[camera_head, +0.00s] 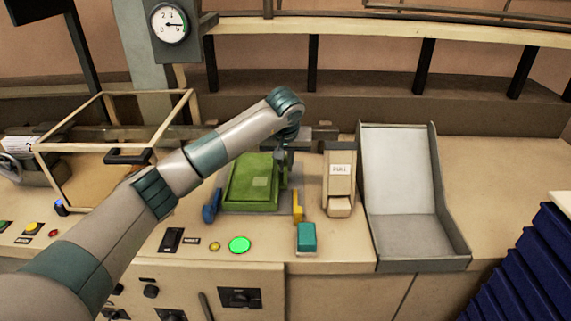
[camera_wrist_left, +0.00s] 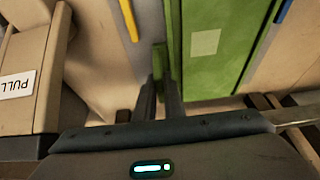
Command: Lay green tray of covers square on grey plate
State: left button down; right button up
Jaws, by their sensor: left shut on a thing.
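My left gripper (camera_head: 284,170) is at the tray's right side. In the wrist view the left gripper (camera_wrist_left: 168,85) is shut on that green grip. My right gripper is not in view.
A blue lever (camera_head: 212,208) and a yellow lever (camera_head: 298,205) flank the tray. A teal block (camera_head: 306,239) and a lit green button (camera_head: 239,244) lie in front. A PULL dispenser (camera_head: 339,180) and a grey chute (camera_head: 405,190) stand right. A wooden frame (camera_head: 100,150) stands left.

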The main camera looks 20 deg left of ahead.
pick_arm(q)
jog(key=c, duration=2)
grip_release()
jog(key=shift+o, duration=0.8)
jog(key=shift+s+r+p, duration=0.1)
jog(key=shift+r+p, duration=0.4)
jog(key=shift+r, duration=0.1)
jog(key=p+v, duration=0.3)
jog(key=v, duration=0.8)
jog(key=shift+p, duration=0.3)
jog(key=shift+s+d, duration=0.1)
jog(key=shift+s, duration=0.05)
